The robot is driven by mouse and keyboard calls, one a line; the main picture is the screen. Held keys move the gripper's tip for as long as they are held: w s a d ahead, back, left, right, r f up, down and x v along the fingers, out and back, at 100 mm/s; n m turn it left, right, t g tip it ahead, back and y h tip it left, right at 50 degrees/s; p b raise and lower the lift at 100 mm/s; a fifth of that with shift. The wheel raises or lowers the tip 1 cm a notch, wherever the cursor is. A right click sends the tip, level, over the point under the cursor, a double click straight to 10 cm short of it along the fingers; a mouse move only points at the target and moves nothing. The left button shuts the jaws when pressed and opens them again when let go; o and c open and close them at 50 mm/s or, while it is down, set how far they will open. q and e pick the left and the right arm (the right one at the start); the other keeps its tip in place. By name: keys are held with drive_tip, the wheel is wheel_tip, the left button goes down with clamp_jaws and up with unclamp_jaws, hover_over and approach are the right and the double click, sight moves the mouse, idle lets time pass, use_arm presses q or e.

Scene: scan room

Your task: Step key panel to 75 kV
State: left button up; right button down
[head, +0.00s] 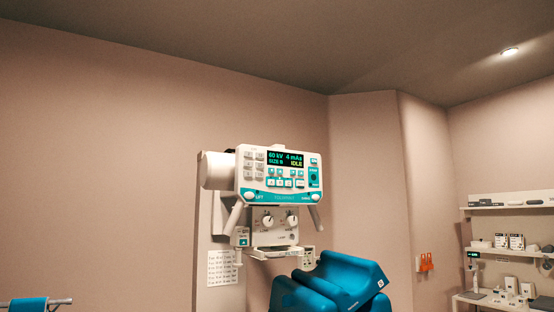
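The key panel (279,176) is a white and teal unit on the wall column, in the middle of the head view. Its dark display (286,158) reads 60 kV, 4 mAs, SIZE and a letter I cannot make out, and IDLE. Rows of small teal and grey keys sit left of and below the display. A teal block with a dark round knob or button (314,177) is at the panel's right. The key labels are too small to read. Neither gripper shows in the head view.
Below the panel is a white unit with two knobs (280,221). A blue padded chair (345,280) stands in front, lower right of it. A printed sheet (223,267) hangs at lower left. Shelves (510,207) with small items are at far right. A blue roll (27,305) shows at lower left.

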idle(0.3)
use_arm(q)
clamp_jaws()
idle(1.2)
